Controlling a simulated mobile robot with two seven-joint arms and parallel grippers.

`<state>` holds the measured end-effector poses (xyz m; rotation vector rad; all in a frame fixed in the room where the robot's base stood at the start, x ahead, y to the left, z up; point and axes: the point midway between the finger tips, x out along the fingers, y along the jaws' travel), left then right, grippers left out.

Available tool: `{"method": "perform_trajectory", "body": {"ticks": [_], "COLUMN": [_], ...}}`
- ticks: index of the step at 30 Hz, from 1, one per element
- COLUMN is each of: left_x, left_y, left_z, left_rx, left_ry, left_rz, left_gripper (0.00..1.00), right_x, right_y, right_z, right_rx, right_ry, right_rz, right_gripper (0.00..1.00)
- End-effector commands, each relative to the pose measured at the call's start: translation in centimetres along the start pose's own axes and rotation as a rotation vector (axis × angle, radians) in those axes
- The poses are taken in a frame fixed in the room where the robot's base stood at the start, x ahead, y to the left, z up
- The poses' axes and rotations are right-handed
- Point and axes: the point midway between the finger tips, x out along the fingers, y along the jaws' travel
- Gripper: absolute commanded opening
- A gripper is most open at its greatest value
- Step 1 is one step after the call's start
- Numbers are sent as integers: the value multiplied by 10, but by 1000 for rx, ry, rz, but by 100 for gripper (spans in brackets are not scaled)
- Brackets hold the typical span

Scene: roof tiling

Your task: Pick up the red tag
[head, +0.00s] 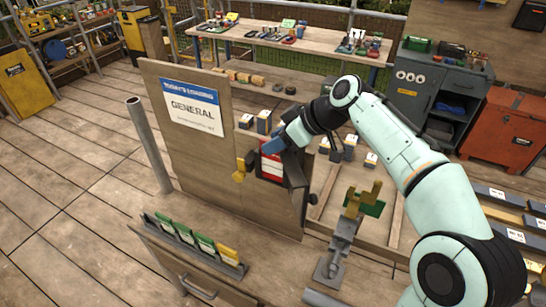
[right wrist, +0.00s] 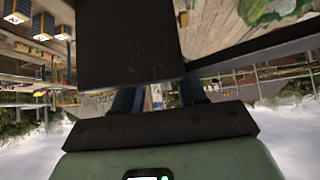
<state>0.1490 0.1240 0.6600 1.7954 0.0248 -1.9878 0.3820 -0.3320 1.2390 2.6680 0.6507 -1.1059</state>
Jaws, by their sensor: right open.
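The red tag (head: 270,168), a red card with white bands, sits in a dark holder at the right part of the upright wooden board in the head view. My right gripper (head: 277,145) is at the top of the tag, with its blue fingers open. I cannot tell whether a finger touches the tag. In the right wrist view a large dark block hides the fingertips, and the tag does not show there. My left gripper is not in view.
The wooden board (head: 160,115) carries a "GENERAL" sign (head: 192,106). A yellow piece (head: 240,170) sticks out left of the tag. A rack of green and yellow tags (head: 200,246) stands in front. A metal stand (head: 341,240) with a yellow fork is to the right.

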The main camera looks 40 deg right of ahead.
Motion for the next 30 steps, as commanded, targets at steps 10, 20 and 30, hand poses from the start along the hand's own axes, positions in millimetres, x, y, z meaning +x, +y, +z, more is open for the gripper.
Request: {"method": "perform_trajectory", "body": {"ticks": [10,20,30], "left_x": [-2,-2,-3], "left_y": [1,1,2], "left_z": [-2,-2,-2], "left_rx": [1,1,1], "left_ry": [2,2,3], "left_rz": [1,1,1], "left_gripper": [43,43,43], "right_x": [20,19,18], "right_y": [0,0,0], "right_z": [-1,-1,-3], "right_rx": [-1,-1,-1], "right_ry": [1,1,2], "right_rz": [1,1,1], "right_gripper": [42,0,0]}}
